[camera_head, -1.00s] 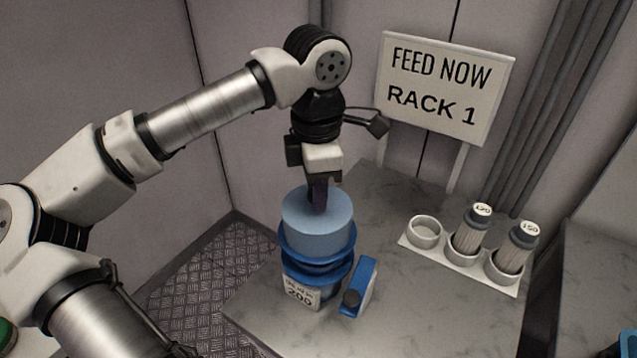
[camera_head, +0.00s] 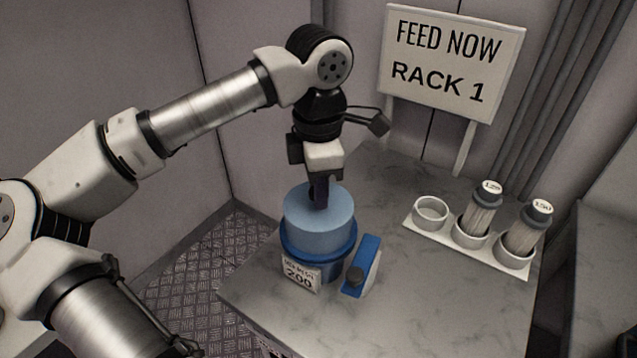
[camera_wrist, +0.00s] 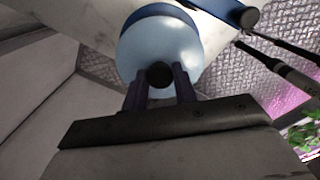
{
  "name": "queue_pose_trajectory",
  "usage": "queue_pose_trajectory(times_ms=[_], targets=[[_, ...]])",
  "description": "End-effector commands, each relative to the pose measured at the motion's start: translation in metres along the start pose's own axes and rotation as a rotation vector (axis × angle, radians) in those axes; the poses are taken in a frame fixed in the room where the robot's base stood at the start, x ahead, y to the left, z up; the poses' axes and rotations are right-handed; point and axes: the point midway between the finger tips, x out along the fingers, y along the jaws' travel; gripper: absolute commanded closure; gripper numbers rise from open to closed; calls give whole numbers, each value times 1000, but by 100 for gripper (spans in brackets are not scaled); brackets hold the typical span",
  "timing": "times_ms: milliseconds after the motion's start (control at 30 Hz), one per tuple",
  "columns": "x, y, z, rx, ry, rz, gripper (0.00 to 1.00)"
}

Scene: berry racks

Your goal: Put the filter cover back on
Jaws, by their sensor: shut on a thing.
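The filter cover (camera_head: 318,225) is a light blue cylinder with a darker blue rim, and it stands upright. It is down on the blue filter housing (camera_head: 331,272), with no gap showing between them in the head view. I cannot tell if it is fully seated. My gripper (camera_head: 318,198) points down from above and is shut on the cover's dark top knob. In the wrist view my gripper's fingers (camera_wrist: 160,82) stand on both sides of the knob (camera_wrist: 159,74), above the pale top of the cover (camera_wrist: 162,48). The inside of the housing is hidden.
A label reading 200 (camera_head: 301,275) is at the housing's front. A blue block with a dark knob (camera_head: 366,262) stands close on its right. A white rack (camera_head: 415,226) with an empty ring and two capped cartridges is farther right. The sign (camera_head: 450,62) stands behind.

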Motion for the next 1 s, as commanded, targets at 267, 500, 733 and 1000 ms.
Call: queue_pose_trajectory(times_ms=[267,500,733,1000], targets=[[1,0,0,0,0,0,100],[3,0,0,0,0,0,100],[5,0,0,0,0,0,100],[6,0,0,0,0,0,53]])
